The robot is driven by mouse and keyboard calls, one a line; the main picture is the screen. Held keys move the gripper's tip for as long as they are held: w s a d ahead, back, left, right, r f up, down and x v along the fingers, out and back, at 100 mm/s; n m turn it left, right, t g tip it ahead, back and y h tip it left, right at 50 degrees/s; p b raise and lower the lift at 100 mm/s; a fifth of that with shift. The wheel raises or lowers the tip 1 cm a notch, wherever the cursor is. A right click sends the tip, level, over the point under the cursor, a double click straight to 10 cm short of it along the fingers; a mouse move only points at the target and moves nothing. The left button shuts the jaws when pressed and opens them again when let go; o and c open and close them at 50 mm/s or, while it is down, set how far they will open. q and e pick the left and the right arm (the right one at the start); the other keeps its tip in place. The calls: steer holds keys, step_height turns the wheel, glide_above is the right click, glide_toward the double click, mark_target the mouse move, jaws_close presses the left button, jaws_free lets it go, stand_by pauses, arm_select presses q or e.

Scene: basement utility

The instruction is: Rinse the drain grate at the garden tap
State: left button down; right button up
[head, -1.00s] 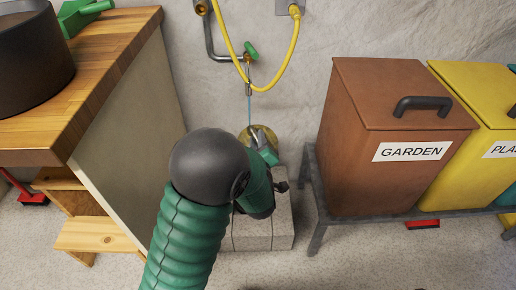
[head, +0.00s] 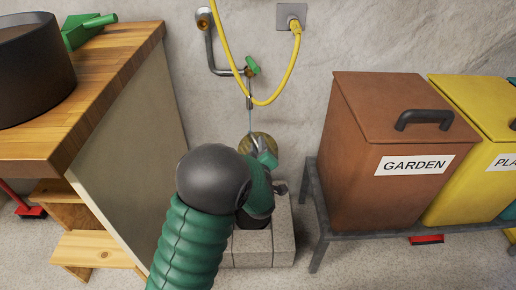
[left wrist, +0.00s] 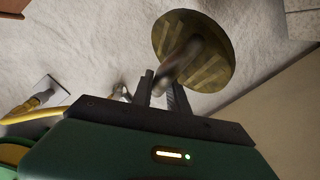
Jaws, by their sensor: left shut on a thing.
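The drain grate (head: 270,142) is a round brass disc with slots, held up near the wall below the garden tap (head: 250,74). The tap has a green handle and a downward spout. A thin bluish water stream (head: 250,121) runs from the spout down to the grate. My left gripper (head: 258,149) is shut on the grate and partly covers it in the head view. In the left wrist view the slotted face of the grate (left wrist: 218,55) shows beyond the fingers (left wrist: 165,88), with a blurred dark stem between. My right gripper is not in view.
Concrete blocks (head: 283,235) stand on the floor below my left gripper. A brown GARDEN bin (head: 385,175) on a metal stand is close on the right. A wood-topped bench (head: 110,75) stands left.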

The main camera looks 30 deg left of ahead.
arm_select(q)
steer(key=shift+d, duration=0.1)
steer(key=shift+w+d, duration=0.3)
steer(key=shift+d, duration=0.15)
steer(key=shift+a, duration=0.15)
steer(key=shift+s+a, duration=0.3)
steer(key=shift+a, duration=0.1)
steer(key=shift+w+d, duration=0.3)
steer(key=shift+d, duration=0.2)
steer(key=shift+a, duration=0.1)
steer(key=shift+s+a, duration=0.3)
steer(key=shift+a, duration=0.1)
